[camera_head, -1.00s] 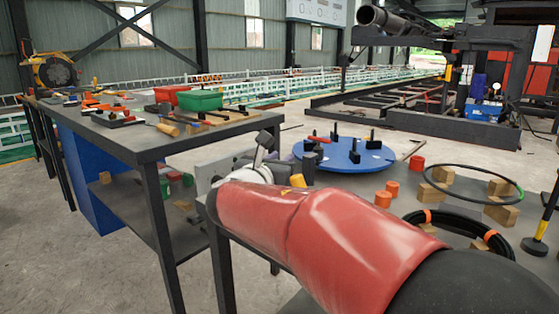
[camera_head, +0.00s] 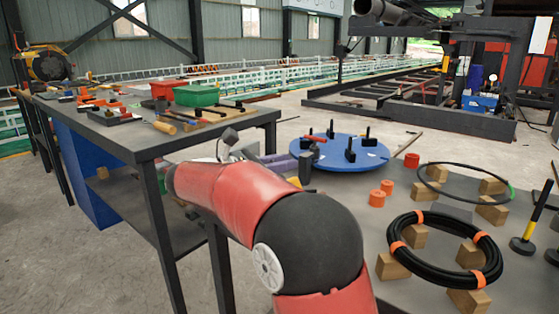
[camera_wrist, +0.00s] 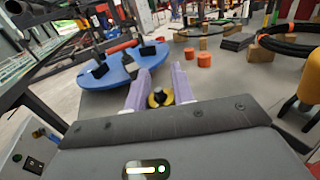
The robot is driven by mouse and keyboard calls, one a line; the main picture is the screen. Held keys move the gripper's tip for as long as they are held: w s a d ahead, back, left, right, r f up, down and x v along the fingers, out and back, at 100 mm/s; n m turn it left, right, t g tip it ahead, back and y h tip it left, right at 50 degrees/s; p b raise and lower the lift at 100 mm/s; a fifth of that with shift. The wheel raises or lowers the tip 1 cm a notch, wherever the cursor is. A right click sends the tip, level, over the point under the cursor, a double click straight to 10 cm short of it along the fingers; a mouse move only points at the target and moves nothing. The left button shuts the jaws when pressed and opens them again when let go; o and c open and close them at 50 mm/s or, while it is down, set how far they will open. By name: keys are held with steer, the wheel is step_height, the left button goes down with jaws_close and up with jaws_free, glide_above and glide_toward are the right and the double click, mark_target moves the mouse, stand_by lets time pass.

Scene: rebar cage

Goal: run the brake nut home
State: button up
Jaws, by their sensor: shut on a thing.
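The blue round turntable (camera_head: 345,153) with several black upright posts sits at the table's far left part; it also shows in the wrist view (camera_wrist: 95,82). A small yellow nut-like piece with a dark centre (camera_wrist: 157,99) is between the two pale purple fingers of my gripper (camera_wrist: 159,84), beside the turntable's near edge. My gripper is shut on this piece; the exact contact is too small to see. In the head view, my gripper (camera_head: 280,162) is partly hidden by my red arm, near the turntable's left edge. The threads under the nut are hidden.
Orange cylinders (camera_head: 377,198) stand right of the turntable. A black coil with orange bands (camera_head: 443,250) and a thinner black ring (camera_head: 463,186) rest on wooden blocks. A workbench with a green bin (camera_head: 197,95) stands at left.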

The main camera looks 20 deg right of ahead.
steer(key=m+g, duration=0.1)
steer(key=g, duration=0.1)
steer(key=m+g, duration=0.1)
steer(key=g, duration=0.1)
steer(key=m+g, duration=0.2)
steer(key=shift+s+a, duration=0.15)
steer(key=shift+s, duration=0.1)
steer(key=shift+s+m+g+y, duration=0.15)
steer(key=shift+m+g+y, duration=0.35)
steer(key=shift+m+g, duration=0.65)
steer(key=shift+s+m+g+y, duration=0.15)
steer(key=shift+m+g+y, duration=0.45)
steer(key=shift+g, duration=1.05)
steer(key=shift+s+m+g, duration=0.1)
steer(key=shift+m+g, duration=0.25)
steer(key=shift+g, duration=0.05)
steer(key=o, duration=1)
